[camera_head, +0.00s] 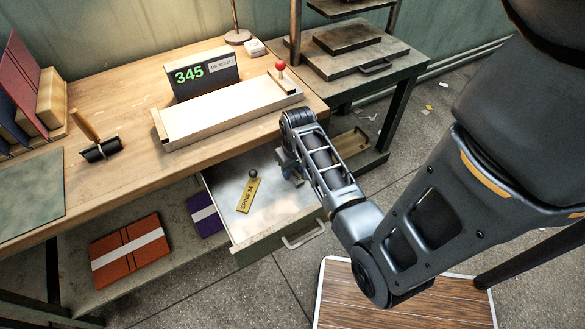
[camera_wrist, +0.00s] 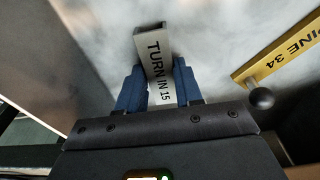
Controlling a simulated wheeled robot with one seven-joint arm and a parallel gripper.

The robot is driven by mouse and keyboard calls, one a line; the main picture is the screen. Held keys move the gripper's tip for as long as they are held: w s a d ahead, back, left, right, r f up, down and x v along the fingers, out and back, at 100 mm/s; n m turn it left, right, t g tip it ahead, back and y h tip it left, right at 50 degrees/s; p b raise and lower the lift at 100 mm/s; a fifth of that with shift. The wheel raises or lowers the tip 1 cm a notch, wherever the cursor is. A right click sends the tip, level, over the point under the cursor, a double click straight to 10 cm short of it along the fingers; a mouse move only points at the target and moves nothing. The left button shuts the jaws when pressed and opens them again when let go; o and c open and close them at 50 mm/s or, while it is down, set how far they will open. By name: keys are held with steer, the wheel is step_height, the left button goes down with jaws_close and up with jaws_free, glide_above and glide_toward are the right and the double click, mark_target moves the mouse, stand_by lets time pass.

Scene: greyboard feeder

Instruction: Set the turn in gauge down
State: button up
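The turn in gauge (camera_wrist: 153,42) is a grey metal bar marked "TURN IN 15". In the wrist view it stands between the two blue fingers of my gripper (camera_wrist: 159,80), which press on it from both sides. In the head view my gripper (camera_head: 290,170) is low over the right part of the open drawer (camera_head: 276,207). The gauge is hidden there by my arm. I cannot tell whether it touches the drawer floor. The yellow spine gauge (camera_head: 247,196), marked "SPINE 34", lies in the drawer to the left; it also shows in the wrist view (camera_wrist: 286,52).
The wooden bench (camera_head: 125,120) above holds a display reading 345 (camera_head: 205,76), a pale board fixture with a red knob (camera_head: 225,112), and a roller (camera_head: 100,150). Orange (camera_head: 130,252) and purple (camera_head: 205,214) books lie on the lower shelf. The drawer floor between the gauges is clear.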

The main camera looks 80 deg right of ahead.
mark_target(295, 175)
steer(key=o, duration=0.4)
step_height(295, 175, up, 12)
steer(key=a, duration=0.1)
steer(key=a+f+n+t+h, duration=0.25)
steer(key=a+n+t, duration=0.2)
steer(key=a, duration=1.45)
steer(key=s+a+r+n+t+y, duration=0.1)
steer(key=s+a+r+t, duration=0.2)
steer(key=r, duration=0.4)
steer(key=s+a+r+n+t+y, duration=0.1)
steer(key=s+a+r+n+t, duration=0.1)
steer(key=a+r, duration=0.3)
steer(key=s+a+r+n+t+y, duration=0.1)
steer(key=s+a+r+t, duration=0.3)
steer(key=r, duration=0.4)
steer(key=shift+s+a+r+n+t+y+p, duration=0.25)
steer(key=shift+s+r+n+t+p, duration=0.1)
steer(key=shift+n, duration=0.3)
